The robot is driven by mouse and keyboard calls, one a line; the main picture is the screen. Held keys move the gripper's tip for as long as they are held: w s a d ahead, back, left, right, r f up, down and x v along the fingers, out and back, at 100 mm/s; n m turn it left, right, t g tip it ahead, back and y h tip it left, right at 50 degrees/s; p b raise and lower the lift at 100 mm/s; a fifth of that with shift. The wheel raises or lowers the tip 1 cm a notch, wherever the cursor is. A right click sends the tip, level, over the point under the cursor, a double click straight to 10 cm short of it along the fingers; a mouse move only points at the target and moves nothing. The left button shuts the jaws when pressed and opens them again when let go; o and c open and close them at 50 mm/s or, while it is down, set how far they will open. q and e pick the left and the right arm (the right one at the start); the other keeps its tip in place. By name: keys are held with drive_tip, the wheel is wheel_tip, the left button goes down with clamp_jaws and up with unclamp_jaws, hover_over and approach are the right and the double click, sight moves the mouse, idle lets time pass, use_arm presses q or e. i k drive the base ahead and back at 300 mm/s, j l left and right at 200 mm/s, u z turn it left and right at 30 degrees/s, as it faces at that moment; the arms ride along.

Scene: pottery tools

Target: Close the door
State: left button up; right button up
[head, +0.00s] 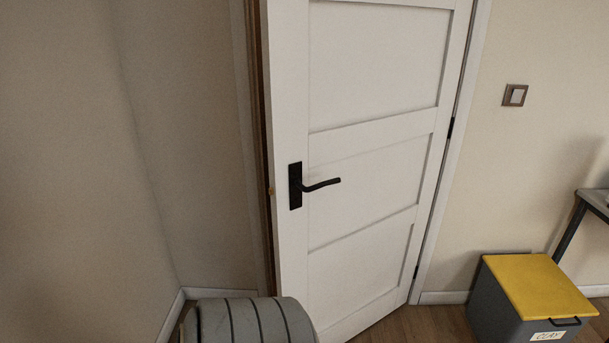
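The white panelled door (365,190) stands in the middle of the head view, slightly ajar. Its hinges are on the right side, and its free left edge stands out from the frame (247,130), with a narrow dark gap between them. A black lever handle (322,185) on a black plate is near the left edge, and the lever points right. Neither of my grippers shows in this view, and nothing is seen touching the door or handle.
A grey box with a yellow lid (535,285) labelled clay stands right of the door. A light switch (515,95) is on the wall. A table corner (597,200) shows at the right edge. A grey ribbed rounded shape is at the bottom; I cannot tell whether it is mine.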

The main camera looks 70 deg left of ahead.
sight(363, 93)
drive_tip(key=j+u, duration=0.2)
drive_tip(key=u, duration=1.7)
